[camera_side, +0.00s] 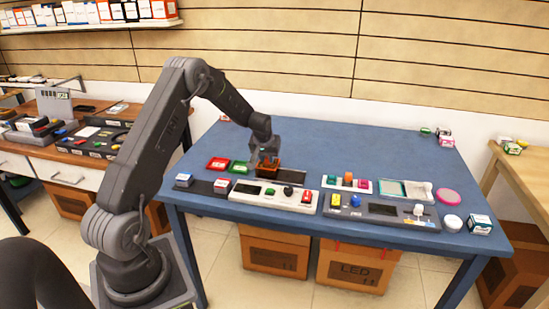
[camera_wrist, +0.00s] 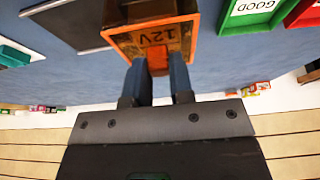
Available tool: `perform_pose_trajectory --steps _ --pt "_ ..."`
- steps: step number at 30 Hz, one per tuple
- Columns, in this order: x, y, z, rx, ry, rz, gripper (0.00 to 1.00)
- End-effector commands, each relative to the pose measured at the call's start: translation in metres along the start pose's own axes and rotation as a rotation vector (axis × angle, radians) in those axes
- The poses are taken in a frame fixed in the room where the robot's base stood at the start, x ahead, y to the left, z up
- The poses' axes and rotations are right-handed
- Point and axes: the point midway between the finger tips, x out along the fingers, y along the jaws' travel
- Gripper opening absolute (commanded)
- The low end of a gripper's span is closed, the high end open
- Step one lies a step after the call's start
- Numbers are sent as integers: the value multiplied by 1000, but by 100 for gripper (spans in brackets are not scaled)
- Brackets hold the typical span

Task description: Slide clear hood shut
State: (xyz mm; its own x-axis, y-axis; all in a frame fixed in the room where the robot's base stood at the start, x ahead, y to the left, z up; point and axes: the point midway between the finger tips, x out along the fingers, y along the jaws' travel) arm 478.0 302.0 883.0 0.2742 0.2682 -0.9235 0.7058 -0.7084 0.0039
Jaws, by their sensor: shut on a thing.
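My gripper (camera_side: 265,152) is over the back left part of the blue table. In the wrist view its two fingers (camera_wrist: 159,84) are shut on the orange tab of an orange-edged block marked 12V (camera_wrist: 155,38). The block also shows below my gripper in the side view (camera_side: 268,168). I cannot tell whether the block touches the table.
Red (camera_side: 218,164) and green (camera_side: 239,167) trays lie left of the block. A white console (camera_side: 270,196) with buttons is in front of it, and a dark grey panel (camera_side: 380,209) is further right. The table's back right half is mostly clear.

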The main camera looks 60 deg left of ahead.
Motion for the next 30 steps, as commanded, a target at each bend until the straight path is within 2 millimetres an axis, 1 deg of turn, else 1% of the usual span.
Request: perform_pose_trajectory --steps 1,5,6,12,14,20,23,26,30 --pt "0 -6 0 0 0 -6 0" --pt "0 -7 -1 0 -1 -8 0" --pt "0 -7 0 0 -1 -9 23" --pt "0 -6 0 0 -1 -8 42" --pt "0 -6 0 0 -1 -7 47" --pt "0 -4 0 0 -1 -6 47" --pt "-4 -4 -1 0 0 -5 47" --pt "-15 -4 -2 0 2 -5 47" --pt "-43 -3 -2 0 3 -4 47"
